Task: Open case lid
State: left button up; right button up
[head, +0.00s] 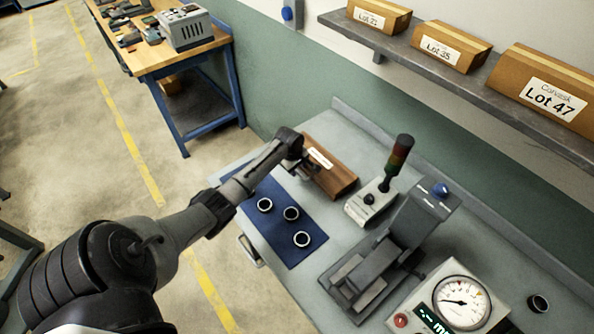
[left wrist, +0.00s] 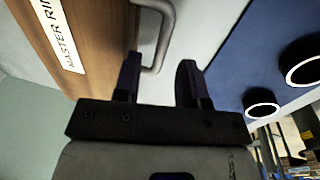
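The wooden case (head: 330,168) lies shut on the grey bench at the back left, with a white label on its lid. In the left wrist view the case (left wrist: 95,30) shows at the left, its label reading "MASTER RIN" before the picture cuts off. A curved metal handle (left wrist: 166,38) stands out from its near side. My left gripper (head: 303,170) is at the front left edge of the case. In the wrist view the left gripper (left wrist: 158,66) is open, its fingers spread with the handle's lower end between them. My right gripper is not in view.
A blue mat (head: 272,226) with three dark rings lies beside the case. A signal light (head: 398,158) on a small box, a grey fixture (head: 400,240) and a dial gauge unit (head: 462,300) stand to the right. A shelf with cartons (head: 452,46) hangs above.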

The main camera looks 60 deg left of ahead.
pick_arm(q)
jog(key=shift+w+f, duration=0.15)
jog(key=shift+f, duration=0.7)
grip_shut()
